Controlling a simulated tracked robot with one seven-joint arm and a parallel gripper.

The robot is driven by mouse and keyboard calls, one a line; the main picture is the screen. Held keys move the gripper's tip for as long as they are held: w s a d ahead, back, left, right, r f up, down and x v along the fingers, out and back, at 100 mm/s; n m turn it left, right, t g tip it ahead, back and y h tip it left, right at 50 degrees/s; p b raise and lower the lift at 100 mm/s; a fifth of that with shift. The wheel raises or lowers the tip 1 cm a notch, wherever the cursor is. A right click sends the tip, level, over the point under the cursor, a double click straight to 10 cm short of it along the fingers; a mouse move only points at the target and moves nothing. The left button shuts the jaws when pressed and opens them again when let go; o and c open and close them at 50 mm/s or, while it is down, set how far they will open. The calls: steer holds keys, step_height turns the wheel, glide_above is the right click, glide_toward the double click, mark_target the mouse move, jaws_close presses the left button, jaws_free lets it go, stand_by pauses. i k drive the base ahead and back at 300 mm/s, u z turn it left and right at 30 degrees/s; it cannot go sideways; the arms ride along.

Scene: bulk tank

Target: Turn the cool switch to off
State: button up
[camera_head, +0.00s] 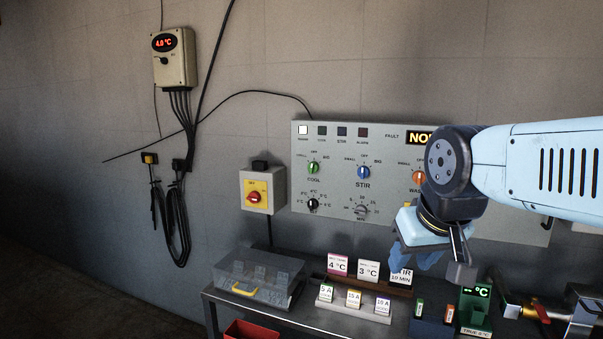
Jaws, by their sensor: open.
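The cool switch (313,168) is a green knob on the left of the grey control panel (335,205). OFF is marked above it, BIG to its right, and COOL below. The knob looks roughly upright, but it is too small to tell its exact setting. My gripper (440,254) is open and empty, pointing down in front of the panel's lower right. It is well to the right of and below the cool switch, apart from it. My arm hides part of the panel's right side.
A blue STIR knob (363,172) and a lower black dial (312,204) are near the cool switch. A red knob on a yellow plate (256,195) is to the left. Space before the cool switch is clear.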

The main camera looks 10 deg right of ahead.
mark_target(313, 167)
steer(key=z, duration=0.1)
steer(key=i, duration=0.9)
steer(key=u, duration=0.05)
